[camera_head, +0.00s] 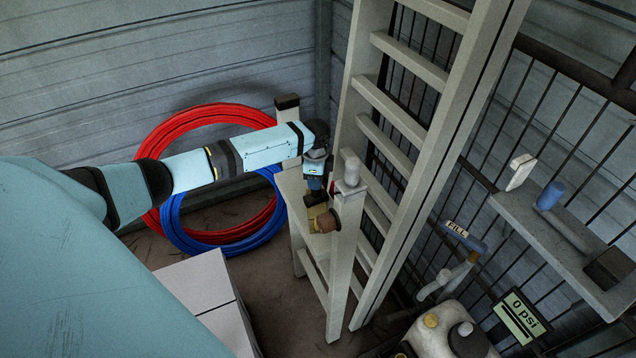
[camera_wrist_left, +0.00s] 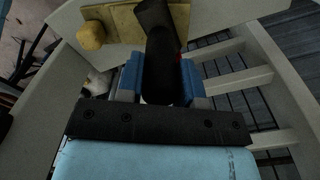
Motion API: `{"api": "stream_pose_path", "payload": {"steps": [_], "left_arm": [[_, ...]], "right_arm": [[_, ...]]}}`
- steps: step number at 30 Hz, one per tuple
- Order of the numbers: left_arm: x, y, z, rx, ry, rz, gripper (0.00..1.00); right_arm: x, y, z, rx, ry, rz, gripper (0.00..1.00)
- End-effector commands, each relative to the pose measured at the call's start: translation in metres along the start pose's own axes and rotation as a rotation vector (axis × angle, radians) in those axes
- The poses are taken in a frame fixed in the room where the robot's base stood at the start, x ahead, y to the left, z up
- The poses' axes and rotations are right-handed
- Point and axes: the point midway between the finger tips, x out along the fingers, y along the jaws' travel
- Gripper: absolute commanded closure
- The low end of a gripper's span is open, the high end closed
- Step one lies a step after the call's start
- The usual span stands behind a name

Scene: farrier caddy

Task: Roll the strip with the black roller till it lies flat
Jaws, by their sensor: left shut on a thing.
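My left gripper (camera_head: 316,188) reaches in over the narrow pale wooden stand (camera_head: 343,250). In the left wrist view its blue fingers (camera_wrist_left: 160,85) are shut on a black, rounded thing, which looks like the black roller (camera_wrist_left: 157,55). The roller's far end lies over or against a tan, flat piece (camera_wrist_left: 120,22) with a yellowish round knob (camera_wrist_left: 91,36). The tan piece also shows just below the gripper in the head view (camera_head: 319,214). I cannot tell whether it is the strip, nor whether roller and piece touch. My right gripper is not in view.
A pale ladder-like frame (camera_head: 385,120) rises close to the right of the stand. Red (camera_head: 160,140) and blue (camera_head: 185,238) hose coils lean at the wall behind my left arm.

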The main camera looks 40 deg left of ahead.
Motion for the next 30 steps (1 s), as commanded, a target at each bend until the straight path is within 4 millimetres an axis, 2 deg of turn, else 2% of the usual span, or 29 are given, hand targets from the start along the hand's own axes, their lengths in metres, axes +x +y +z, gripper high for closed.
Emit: {"api": "stream_pose_path", "payload": {"steps": [15, 25, 30], "left_arm": [[-0.002, -0.026, 0.008, -0.001, 0.000, -0.002, 1.00], [-0.003, -0.025, 0.007, 0.000, 0.000, -0.001, 1.00], [-0.004, -0.017, 0.005, 0.001, -0.001, 0.001, 1.00]], "right_arm": [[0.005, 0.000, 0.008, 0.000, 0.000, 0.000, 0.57], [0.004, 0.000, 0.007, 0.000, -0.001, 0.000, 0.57], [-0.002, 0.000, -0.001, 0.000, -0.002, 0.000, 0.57]]}}
